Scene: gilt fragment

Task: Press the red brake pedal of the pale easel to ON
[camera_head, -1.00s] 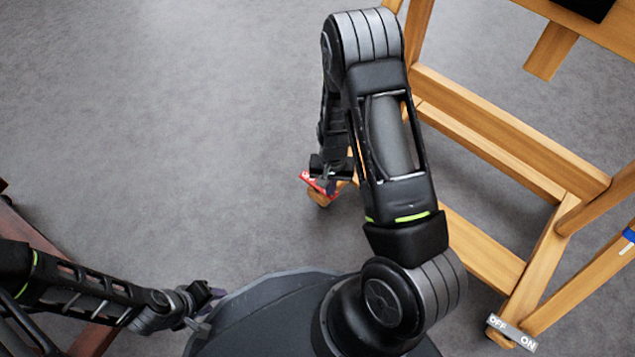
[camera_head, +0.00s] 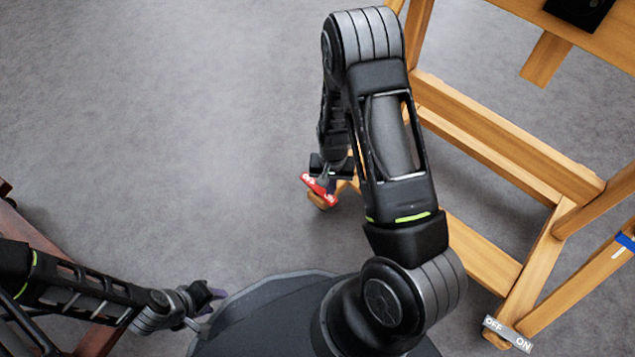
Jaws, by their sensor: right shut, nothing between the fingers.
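The red brake pedal (camera_head: 312,184) sits low at the left front foot of the pale wooden easel (camera_head: 500,125), above a round wooden-coloured caster. White lettering shows on its face, too small to read surely. My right gripper (camera_head: 330,184) reaches down from above, shut and empty, with its tips at the pedal's inner part. Whether they touch it is hard to tell. My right arm hides part of the easel's left side. My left gripper (camera_head: 213,296) is at the lower left, far from the pedal; its finger opening is unclear.
A grey pedal (camera_head: 508,333) marked OFF and ON is at the easel's near right foot. A dark object (camera_head: 578,10) rests on the easel at top right. A reddish-brown wooden piece (camera_head: 22,222) stands at the left edge. Grey floor left of the easel is clear.

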